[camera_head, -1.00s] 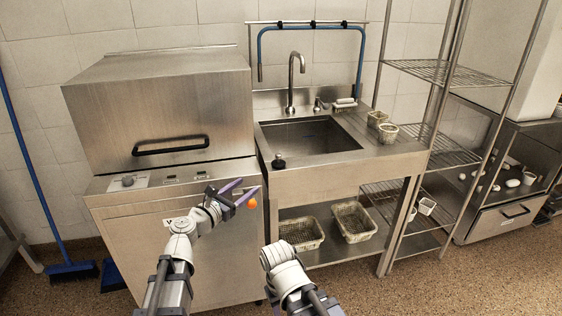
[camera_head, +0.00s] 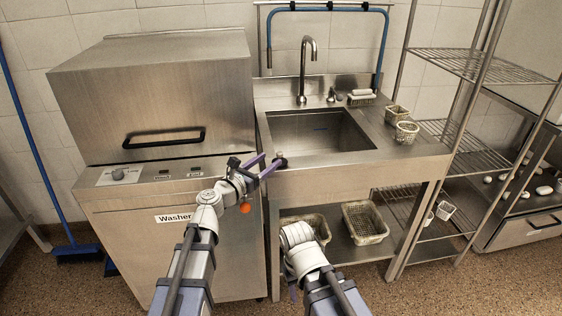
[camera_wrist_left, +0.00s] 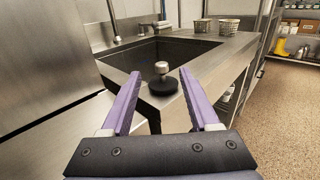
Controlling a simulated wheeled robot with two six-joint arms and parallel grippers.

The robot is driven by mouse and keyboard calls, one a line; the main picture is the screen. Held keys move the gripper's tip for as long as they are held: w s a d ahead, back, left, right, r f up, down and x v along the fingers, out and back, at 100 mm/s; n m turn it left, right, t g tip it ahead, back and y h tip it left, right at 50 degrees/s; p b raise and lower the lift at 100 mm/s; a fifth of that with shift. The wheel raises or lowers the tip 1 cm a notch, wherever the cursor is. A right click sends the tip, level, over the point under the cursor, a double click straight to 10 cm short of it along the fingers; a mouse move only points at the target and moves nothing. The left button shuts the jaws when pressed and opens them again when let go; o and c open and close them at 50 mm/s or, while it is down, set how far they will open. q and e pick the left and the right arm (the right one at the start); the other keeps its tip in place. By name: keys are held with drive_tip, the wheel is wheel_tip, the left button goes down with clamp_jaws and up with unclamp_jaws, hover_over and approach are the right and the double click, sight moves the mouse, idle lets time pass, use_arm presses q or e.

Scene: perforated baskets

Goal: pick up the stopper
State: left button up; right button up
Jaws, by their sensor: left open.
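The stopper (camera_head: 280,161) stands upright on the front left corner of the sink counter (camera_head: 345,172). In the left wrist view the stopper (camera_wrist_left: 162,80) has a black round base and a metal knob on top. My left gripper (camera_head: 271,165) is open, with purple fingers pointing towards the stopper. In the left wrist view the stopper appears between and just beyond the fingertips (camera_wrist_left: 160,78); I cannot tell whether they touch it.
The sink basin (camera_head: 318,130) lies behind the stopper. A steel washer (camera_head: 150,100) stands at the left. Perforated baskets (camera_head: 406,132) sit on the counter's right side, and others (camera_head: 364,222) on the lower shelf. A wire rack (camera_head: 468,66) stands at the right.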

sight(278, 155)
use_arm(q)
drive_tip(key=shift+x, duration=3.3)
drive_tip(key=shift+s+f, duration=0.1)
drive_tip(key=shift+c, duration=0.2)
clamp_jaws()
